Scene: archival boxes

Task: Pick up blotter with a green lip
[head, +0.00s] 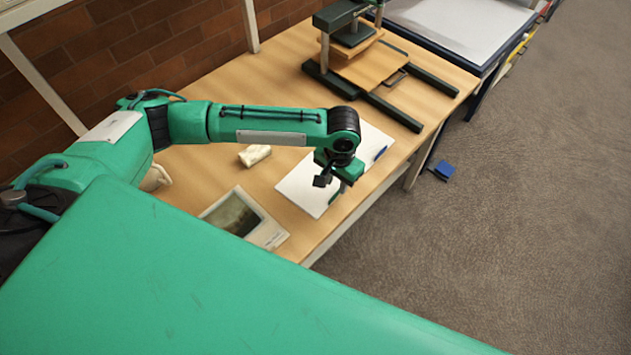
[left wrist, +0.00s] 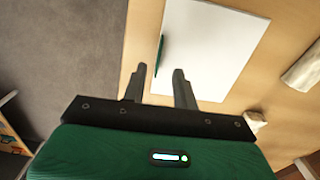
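A white blotter (head: 304,187) lies flat on the wooden table near its front edge, partly hidden by my left arm in the head view. It also shows in the left wrist view (left wrist: 212,50), with a narrow green lip (left wrist: 160,54) along its edge nearest the table edge. My left gripper (head: 333,184) is over the blotter's lip side. In the left wrist view its two fingers (left wrist: 159,72) are apart with nothing between them, pointing toward the green lip. I cannot tell how high they are above it. My right gripper is not in view.
A blue strip (head: 380,153) shows on white beyond my wrist. A pale crumpled bundle (head: 254,155) and a framed dark picture (head: 235,215) lie nearby. A press (head: 350,50) stands at the table's far end. A blue object (head: 445,171) is on the carpet.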

